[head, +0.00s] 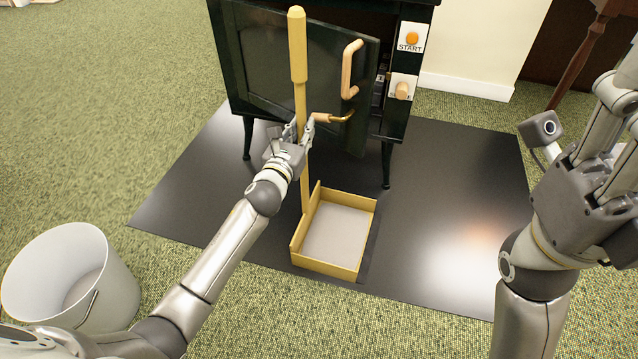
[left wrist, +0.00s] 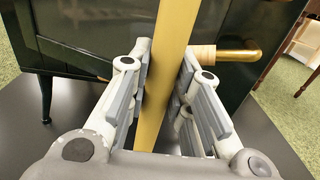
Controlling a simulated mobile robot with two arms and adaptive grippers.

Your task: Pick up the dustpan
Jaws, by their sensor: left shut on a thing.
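The dustpan (head: 334,234) is yellow with a grey inner floor and a long upright handle (head: 298,48). Its pan rests on or just above the black floor plate in front of the stove; I cannot tell which. My left gripper (head: 303,130) is shut on the handle around its lower middle. In the left wrist view the handle (left wrist: 166,75) stands between the two fingers (left wrist: 162,95). My right gripper is at the right edge of the head view, away from the dustpan; its fingertips are not clearly seen.
A black stove (head: 275,60) with its door ajar, a wooden door handle (head: 351,70) and START controls (head: 411,40) stands right behind the dustpan. A white bucket (head: 70,275) stands on the green carpet at lower left. The black plate (head: 455,185) is clear to the right.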

